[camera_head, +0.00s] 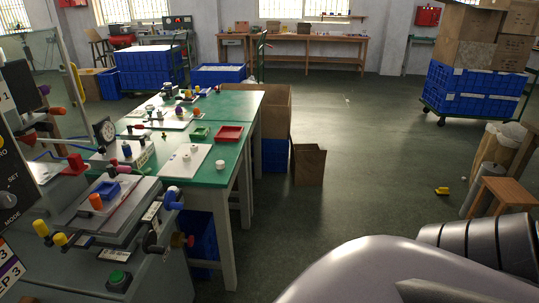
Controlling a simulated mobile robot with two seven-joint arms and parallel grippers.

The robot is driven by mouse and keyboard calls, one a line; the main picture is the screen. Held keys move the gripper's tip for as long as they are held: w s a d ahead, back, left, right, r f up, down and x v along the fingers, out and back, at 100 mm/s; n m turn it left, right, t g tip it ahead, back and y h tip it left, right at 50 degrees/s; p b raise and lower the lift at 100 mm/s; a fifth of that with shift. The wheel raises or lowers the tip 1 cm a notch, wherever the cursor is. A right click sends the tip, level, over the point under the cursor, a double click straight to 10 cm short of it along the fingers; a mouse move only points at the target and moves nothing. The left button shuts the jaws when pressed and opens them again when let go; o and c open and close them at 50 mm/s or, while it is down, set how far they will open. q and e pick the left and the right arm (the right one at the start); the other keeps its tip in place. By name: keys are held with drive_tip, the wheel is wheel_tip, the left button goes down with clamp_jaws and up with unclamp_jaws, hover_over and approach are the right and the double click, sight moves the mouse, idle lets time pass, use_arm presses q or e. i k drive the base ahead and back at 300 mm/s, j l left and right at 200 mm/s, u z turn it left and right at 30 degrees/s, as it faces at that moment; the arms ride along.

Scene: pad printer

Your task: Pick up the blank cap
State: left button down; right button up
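A small white cap (220,165) sits alone near the front right edge of the green-topped table (232,176), just right of a pale board (178,177). Two more small white caps, one (194,148) behind the other (186,157), are on that board. The caps are too small to tell whether any is printed. Neither of my grippers is in view. Smooth grey links of my own arm fill the lower right corner.
The pad printer (130,205) with its coloured knobs stands at the left, in front of the table. A red tray (229,133) and a green tray (200,133) lie behind the board. An open cardboard box (309,165) stands right of the table.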

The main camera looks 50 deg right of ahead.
sight(220, 164)
drive_tip(key=z, duration=1.3)
drive_tip(key=u, duration=0.6)
drive_tip(key=i+l+u, duration=0.15)
drive_tip(key=u, duration=0.3)
drive_tip(key=i+l+u, duration=0.1)
drive_tip(key=l+u, duration=0.3)
drive_tip(key=i+l+u, duration=0.1)
drive_tip(key=l+u, duration=0.25)
drive_tip(key=l, duration=0.4)
drive_tip(key=l+u, duration=0.35)
drive_tip(key=l, duration=0.4)
drive_tip(key=l+u, duration=0.15)
drive_tip(key=l, duration=0.65)
drive_tip(key=k+l+u, duration=0.1)
drive_tip(key=l, duration=0.65)
